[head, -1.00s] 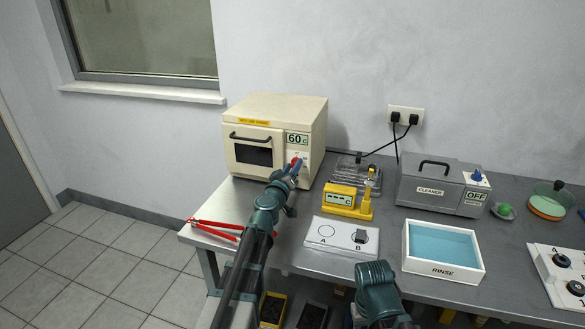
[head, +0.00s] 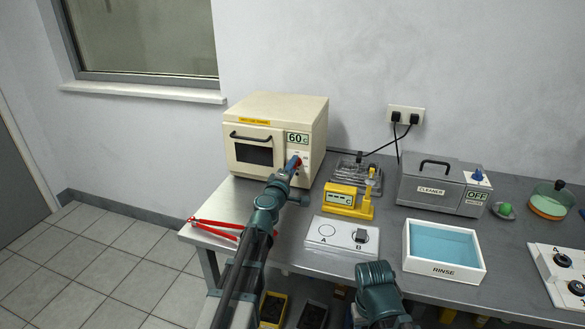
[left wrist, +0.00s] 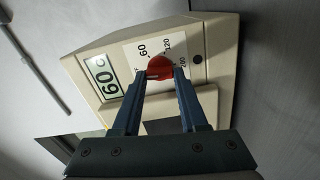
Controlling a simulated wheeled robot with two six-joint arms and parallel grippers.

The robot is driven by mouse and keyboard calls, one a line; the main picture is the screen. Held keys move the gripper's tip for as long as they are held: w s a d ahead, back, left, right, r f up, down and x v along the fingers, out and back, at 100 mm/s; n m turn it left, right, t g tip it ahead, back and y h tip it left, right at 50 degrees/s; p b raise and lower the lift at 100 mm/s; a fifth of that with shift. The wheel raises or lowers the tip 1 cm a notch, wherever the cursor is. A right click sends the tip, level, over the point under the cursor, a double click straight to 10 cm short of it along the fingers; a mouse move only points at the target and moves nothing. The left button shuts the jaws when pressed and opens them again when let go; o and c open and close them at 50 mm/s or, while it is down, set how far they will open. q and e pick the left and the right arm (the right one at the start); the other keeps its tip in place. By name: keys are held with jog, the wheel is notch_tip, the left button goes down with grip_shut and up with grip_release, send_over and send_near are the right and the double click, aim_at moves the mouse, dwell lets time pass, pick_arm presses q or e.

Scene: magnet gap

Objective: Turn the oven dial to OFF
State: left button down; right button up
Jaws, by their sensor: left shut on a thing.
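The cream oven (head: 262,111) stands at the back left of the bench, its door shut. Its display (head: 297,138) reads 60 C, also in the left wrist view (left wrist: 103,77). My left gripper (head: 296,163) reaches the oven's front right side. In the left wrist view its blue fingers (left wrist: 162,74) are shut on the dial, one on each side. A pale line shows on the dial near the left fingertip. My right gripper is out of view.
Right of the oven are a yellow meter (head: 341,197), a white A/B plate (head: 328,239), a grey cleaner (head: 430,187) showing OFF and a rinse tray (head: 443,267). Red tongs (head: 217,226) lie at the bench's left edge.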

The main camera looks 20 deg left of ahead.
pick_arm(q)
jog(key=shift+n, duration=0.7)
jog(key=c, duration=0.7)
grip_release()
jog(key=shift+s, duration=0.1)
